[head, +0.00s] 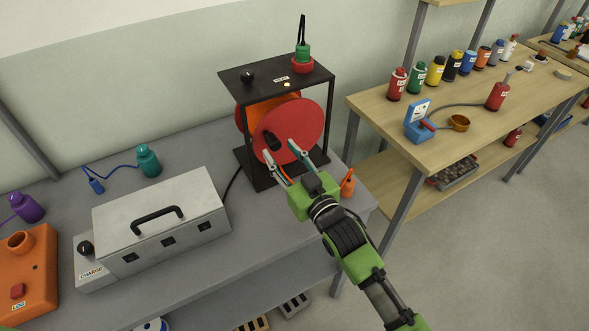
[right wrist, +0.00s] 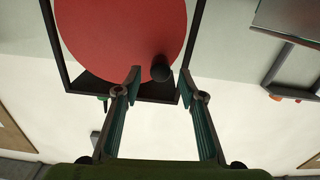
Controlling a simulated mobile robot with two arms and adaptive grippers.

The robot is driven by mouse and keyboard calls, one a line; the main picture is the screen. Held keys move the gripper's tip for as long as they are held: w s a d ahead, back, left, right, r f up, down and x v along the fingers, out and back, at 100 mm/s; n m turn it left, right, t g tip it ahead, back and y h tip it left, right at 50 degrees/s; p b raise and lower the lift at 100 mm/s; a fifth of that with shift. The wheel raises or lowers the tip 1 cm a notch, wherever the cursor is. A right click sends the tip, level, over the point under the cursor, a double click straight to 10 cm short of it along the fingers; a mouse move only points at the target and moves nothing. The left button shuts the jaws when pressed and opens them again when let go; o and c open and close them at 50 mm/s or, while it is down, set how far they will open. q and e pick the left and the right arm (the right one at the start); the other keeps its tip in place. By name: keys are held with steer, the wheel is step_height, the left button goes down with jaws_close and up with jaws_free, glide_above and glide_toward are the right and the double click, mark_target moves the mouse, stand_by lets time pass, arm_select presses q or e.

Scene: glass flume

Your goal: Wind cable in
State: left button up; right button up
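The cable reel is a red disc (head: 290,125) in a black frame (head: 328,100), with an orange part (head: 243,116) behind the disc. A black crank handle (head: 272,142) sticks out of the disc's lower left face. My right gripper (head: 279,149) is open in front of the disc. In the right wrist view the black handle (right wrist: 161,70) shows between the level of my open fingertips (right wrist: 160,80), nothing visibly clamped. A black cable (head: 232,184) runs from the frame's lower left towards the grey case. My left gripper is out of view.
The grey bench (head: 255,245) carries a grey case (head: 165,222) with a black handle, an orange box (head: 30,275), and a teal bottle (head: 148,161). A small orange bottle (head: 347,183) stands close right of my right gripper. A wooden table (head: 385,125) stands to the right.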

steer(key=v, duration=0.7)
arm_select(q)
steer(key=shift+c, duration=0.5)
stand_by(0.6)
